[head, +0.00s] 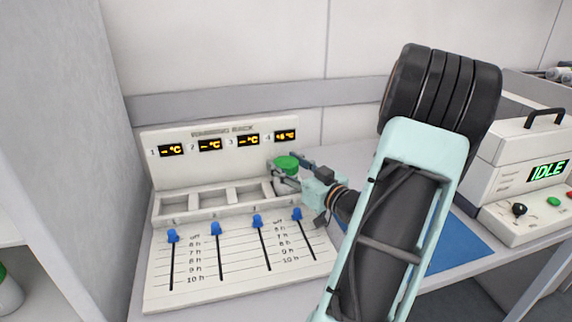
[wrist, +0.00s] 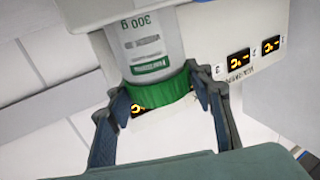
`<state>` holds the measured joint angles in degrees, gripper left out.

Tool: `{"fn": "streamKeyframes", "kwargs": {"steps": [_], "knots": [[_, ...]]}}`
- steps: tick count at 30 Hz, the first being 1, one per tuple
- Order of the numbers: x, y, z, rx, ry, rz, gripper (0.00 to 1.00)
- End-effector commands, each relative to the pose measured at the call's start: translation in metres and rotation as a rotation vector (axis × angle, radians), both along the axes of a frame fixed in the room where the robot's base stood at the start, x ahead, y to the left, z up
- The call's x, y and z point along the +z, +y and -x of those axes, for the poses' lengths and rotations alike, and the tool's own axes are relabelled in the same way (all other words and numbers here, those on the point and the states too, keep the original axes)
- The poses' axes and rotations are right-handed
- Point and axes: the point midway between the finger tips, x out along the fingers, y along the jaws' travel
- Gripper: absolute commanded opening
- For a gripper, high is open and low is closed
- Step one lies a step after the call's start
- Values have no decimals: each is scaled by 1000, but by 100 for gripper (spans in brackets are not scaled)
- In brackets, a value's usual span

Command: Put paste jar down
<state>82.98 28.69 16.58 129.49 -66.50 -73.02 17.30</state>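The paste jar is white with a green lid (head: 287,162). In the head view it stands at the right-hand slot of the warming rack (head: 176,205), slot 4. Its lower body is hidden by the rack and my gripper. My gripper (head: 289,170) reaches in from the right at lid height. In the wrist view the jar (wrist: 152,45) shows upside down with a "300 g" label. My gripper's two fingers (wrist: 162,92) lie against opposite sides of the green lid, shut on it. Whether the jar's base touches the slot floor is hidden.
The rack's other three slots look empty. Blue sliders (head: 257,221) stand in front of the slots. Display 4 (head: 285,135) shows a number; the others show dashes. A blue mat (head: 460,245) and a machine reading IDLE (head: 520,165) are on the right. A grey wall (head: 75,130) rises on the left.

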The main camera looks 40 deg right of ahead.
Motion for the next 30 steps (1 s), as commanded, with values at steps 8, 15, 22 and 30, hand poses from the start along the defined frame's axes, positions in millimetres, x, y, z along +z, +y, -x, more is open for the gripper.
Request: {"fn": "streamKeyframes", "kwargs": {"steps": [8, 15, 22, 30], "knots": [[0, 0, 0, 0, 0, 0, 65], [5, 0, 1, 0, 0, 0, 65], [4, 3, 41, -5, 2, -1, 65], [4, 9, 96, -4, 0, -1, 65]]}}
